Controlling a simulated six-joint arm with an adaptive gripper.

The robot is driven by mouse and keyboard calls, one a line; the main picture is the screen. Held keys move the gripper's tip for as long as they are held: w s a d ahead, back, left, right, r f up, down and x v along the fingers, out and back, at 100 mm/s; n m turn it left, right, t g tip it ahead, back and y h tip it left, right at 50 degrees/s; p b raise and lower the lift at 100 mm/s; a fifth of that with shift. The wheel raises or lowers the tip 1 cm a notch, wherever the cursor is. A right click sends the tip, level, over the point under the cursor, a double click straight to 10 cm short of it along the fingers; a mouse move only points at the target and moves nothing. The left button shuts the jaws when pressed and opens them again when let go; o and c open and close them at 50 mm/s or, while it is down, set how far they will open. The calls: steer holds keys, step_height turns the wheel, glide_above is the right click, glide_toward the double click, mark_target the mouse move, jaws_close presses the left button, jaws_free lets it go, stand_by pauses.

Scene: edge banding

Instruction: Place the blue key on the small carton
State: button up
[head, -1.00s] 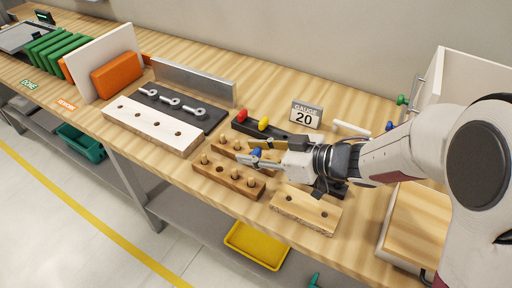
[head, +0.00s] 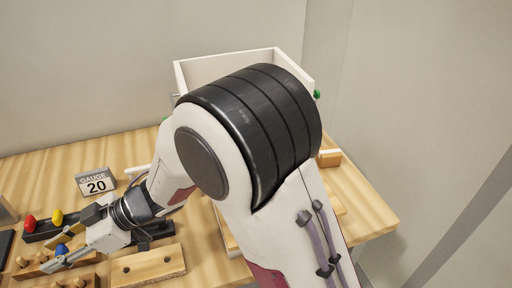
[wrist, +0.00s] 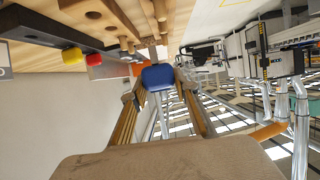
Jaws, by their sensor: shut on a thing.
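The blue key (head: 62,249) is at the tip of my gripper (head: 66,258), low at the left of the head view. In the wrist view its blue head (wrist: 158,77) sits between the two fingers, and a pale shaft shows below it. My gripper is shut on the blue key, above the wooden peg blocks. I cannot make out a small carton for certain in either view; my arm covers much of the right side of the table.
A red knob (head: 29,222) and a yellow knob (head: 57,216) stand on a black holder behind my gripper. A two-holed wooden block (head: 148,267) lies to the right. A white open box (head: 225,62) stands behind my arm.

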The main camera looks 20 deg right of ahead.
mark_target(56, 251)
step_height(56, 251, up, 24)
steer(key=w+d+m+t+h, duration=0.1)
steer(key=w+d+m+t, duration=0.3)
steer(key=w+d, duration=0.7)
steer(key=w+d+m+t+h, duration=0.1)
steer(key=w+d+m+t, duration=0.25)
steer(key=w+d, duration=0.75)
steer(key=w+d+m+t+h, duration=0.1)
steer(key=d+m+t+h, duration=0.15)
steer(key=d, duration=1.15)
steer(key=w+d+m+t+h, duration=0.2)
steer(key=d+m+h, duration=0.1)
steer(key=d, duration=1.1)
steer(key=s+d+m+t+h, duration=0.1)
steer(key=s+d+m+h, duration=0.2)
steer(key=d, duration=0.9)
steer(key=s+d+m+t+h, duration=0.1)
steer(key=s+d+m+h, duration=0.15)
steer(key=d, duration=0.95)
step_height(56, 251, down, 18)
steer(key=shift+s+r, duration=0.25)
steer(key=shift+n, duration=0.25)
